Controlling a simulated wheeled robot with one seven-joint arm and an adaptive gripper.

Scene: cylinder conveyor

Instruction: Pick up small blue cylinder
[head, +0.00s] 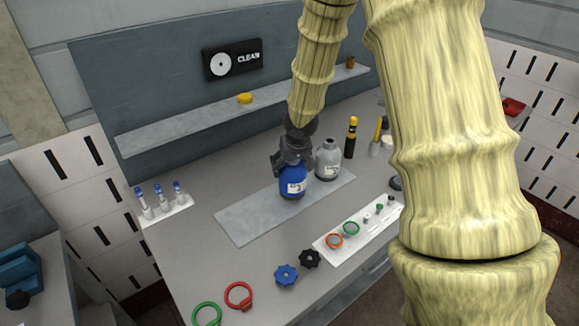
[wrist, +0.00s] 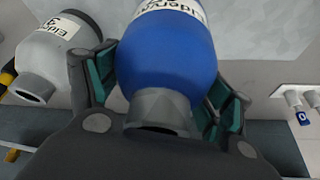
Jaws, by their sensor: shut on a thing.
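The small blue cylinder (head: 293,184) is a rounded blue bottle with a white label and a grey neck. My gripper (head: 292,165) comes down on it from above and is shut around its upper part. In the wrist view the blue cylinder (wrist: 172,55) sits between the two green-padded fingers, with its grey neck towards my palm. It is over the grey mat (head: 245,221); I cannot tell whether its base touches the mat. A similar grey-white cylinder (head: 328,160) stands just right of it, close to a finger in the wrist view (wrist: 55,55).
A rack of blue-capped tubes (head: 166,206) stands at the left. A white strip with rings (head: 372,230), a black knob (head: 310,258) and a blue knob (head: 286,275) lie in front. A black-and-yellow tool (head: 351,138) stands behind. The mat's left part is clear.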

